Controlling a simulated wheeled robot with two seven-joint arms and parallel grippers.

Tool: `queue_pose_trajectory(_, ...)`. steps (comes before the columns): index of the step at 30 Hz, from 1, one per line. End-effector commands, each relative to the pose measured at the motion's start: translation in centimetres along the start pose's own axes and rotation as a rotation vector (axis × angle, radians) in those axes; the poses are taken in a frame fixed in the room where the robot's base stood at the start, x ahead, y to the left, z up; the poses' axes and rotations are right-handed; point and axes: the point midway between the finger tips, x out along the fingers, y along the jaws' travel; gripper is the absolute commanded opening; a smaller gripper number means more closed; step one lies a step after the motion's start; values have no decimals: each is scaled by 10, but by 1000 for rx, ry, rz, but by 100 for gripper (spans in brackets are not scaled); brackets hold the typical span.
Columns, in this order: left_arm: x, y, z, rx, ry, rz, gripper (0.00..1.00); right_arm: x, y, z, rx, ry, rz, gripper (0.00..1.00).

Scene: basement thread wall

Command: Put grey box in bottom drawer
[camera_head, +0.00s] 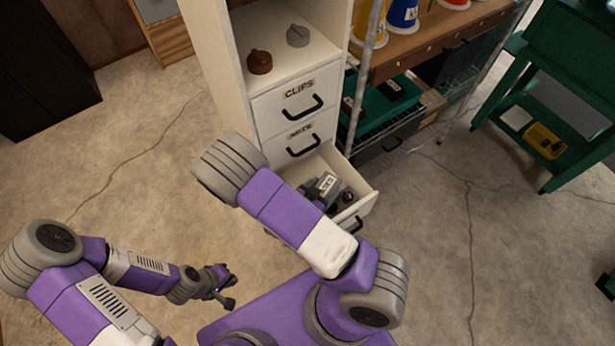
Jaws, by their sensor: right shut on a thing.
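The white cabinet's bottom drawer (368,201) is pulled open below the drawers labelled CLIPS and NUTS. A small grey box (327,184) with a pale marked face shows over the drawer opening. My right gripper (334,194) is at the box, shut on it, inside or just above the drawer. My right forearm hides part of the gripper and the drawer's left side, and I cannot tell whether the box touches the drawer floor. My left gripper (230,290) is empty and open, low over the floor at lower left, away from the drawer.
A brown knobbed weight (260,62) and a grey one (298,36) stand on the cabinet's top shelf. A workbench (440,42) with coloured spools and a wire rack is right of the cabinet. A green cart (560,95) stands far right. The concrete floor at left is clear.

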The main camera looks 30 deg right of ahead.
Motion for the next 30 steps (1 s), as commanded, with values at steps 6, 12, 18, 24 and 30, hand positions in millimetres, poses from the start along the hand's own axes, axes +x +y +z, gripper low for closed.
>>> queue_pose_trajectory(6, 2, -1, 0, 0, 1, 0, 0, 12, -32, -1, 6, 0, -1, 35)
queue_pose_trajectory(12, 3, -1, 0, 0, 1, 0, 0, 17, -48, -4, 4, 1, -1, 35)
queue_pose_trajectory(18, 5, -2, 0, 0, 1, 0, 0, 26, -78, -9, 5, 0, -1, 35)
queue_pose_trajectory(24, 10, -4, -1, 0, 0, 0, 0, 31, -76, 2, 1, 1, 0, 35)
queue_pose_trajectory(30, 10, -4, -1, 0, 0, 0, 0, 31, -76, 2, 1, 1, 0, 35)
